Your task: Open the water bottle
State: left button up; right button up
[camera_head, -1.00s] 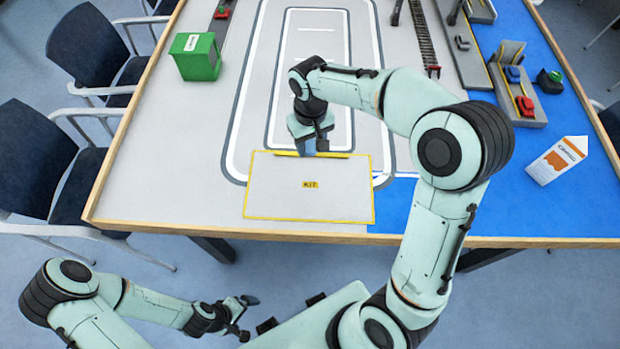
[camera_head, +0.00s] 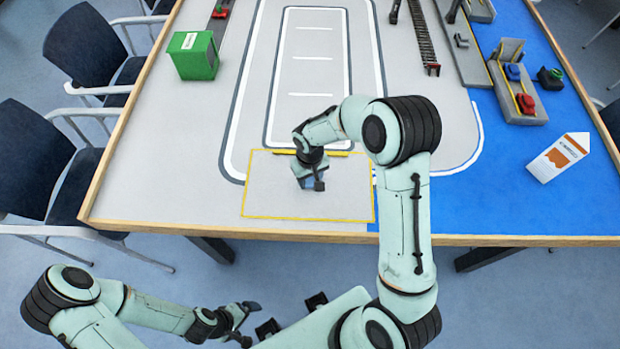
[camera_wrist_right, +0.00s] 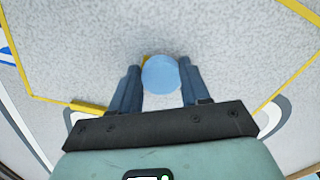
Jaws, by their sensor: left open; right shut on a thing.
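The water bottle (camera_wrist_right: 161,73) shows only as a light blue round shape, seen end-on, between the fingers of my right gripper (camera_wrist_right: 160,88) in the right wrist view. My right gripper is shut on it. In the head view that gripper (camera_head: 311,181) is over the yellow-outlined kit area (camera_head: 263,200), and it mostly hides the bottle. I cannot tell the cap from the body, nor whether the bottle touches the table. My left gripper (camera_head: 248,322) is open and empty, low in front of the table, well away from the bottle.
A yellow bar (camera_head: 340,153) lies at the kit area's far edge. A green bin (camera_head: 194,55) stands at the back left. The table's left front is clear.

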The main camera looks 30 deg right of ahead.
jog(key=shift+f, duration=0.4)
jog(key=shift+f, duration=0.2)
jog(key=o, duration=1.2)
jog(key=shift+r, duration=0.1)
